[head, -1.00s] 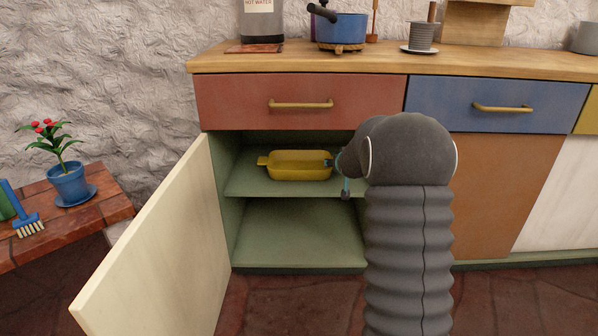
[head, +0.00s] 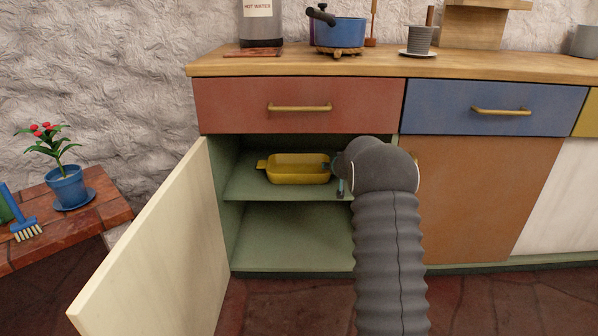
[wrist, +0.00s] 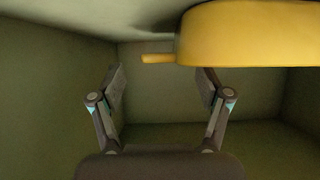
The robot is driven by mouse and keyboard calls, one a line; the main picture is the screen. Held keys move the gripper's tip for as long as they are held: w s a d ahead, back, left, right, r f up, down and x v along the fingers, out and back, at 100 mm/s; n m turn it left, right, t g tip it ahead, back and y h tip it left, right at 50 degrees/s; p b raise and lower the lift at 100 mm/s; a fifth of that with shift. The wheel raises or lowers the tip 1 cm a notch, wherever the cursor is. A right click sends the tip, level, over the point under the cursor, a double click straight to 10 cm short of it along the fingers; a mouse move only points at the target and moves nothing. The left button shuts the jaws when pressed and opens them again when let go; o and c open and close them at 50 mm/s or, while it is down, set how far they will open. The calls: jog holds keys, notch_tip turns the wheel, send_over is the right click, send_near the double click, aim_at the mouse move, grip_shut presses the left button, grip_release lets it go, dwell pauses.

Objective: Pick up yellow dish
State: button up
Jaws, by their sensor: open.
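The yellow dish (head: 298,170) is a shallow oblong dish with a small handle at its left end. It sits upright on the upper shelf (head: 245,187) of the open green cupboard. In the wrist view the dish (wrist: 250,35) fills the upper right, with its handle to the left. My gripper (wrist: 162,85) is open and empty, its two fingers apart and its right fingertip close to the dish's lower edge. I cannot tell whether they touch. In the head view my arm hides most of the gripper, which is at the dish's right end.
The cream cupboard door (head: 160,245) stands open at the left. A red drawer (head: 300,106) is just above the opening. The lower shelf (head: 290,238) is empty. A brick table (head: 110,205) with a potted plant stands at the far left.

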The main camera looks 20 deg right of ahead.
jog(key=shift+w+d+f, duration=0.15)
jog(key=shift+w, duration=0.5)
jog(key=shift+w+d+f, duration=0.15)
jog(key=shift+w, duration=0.45)
jog(key=shift+p+x, duration=0.5)
jog(key=shift+x, duration=0.3)
grip_shut()
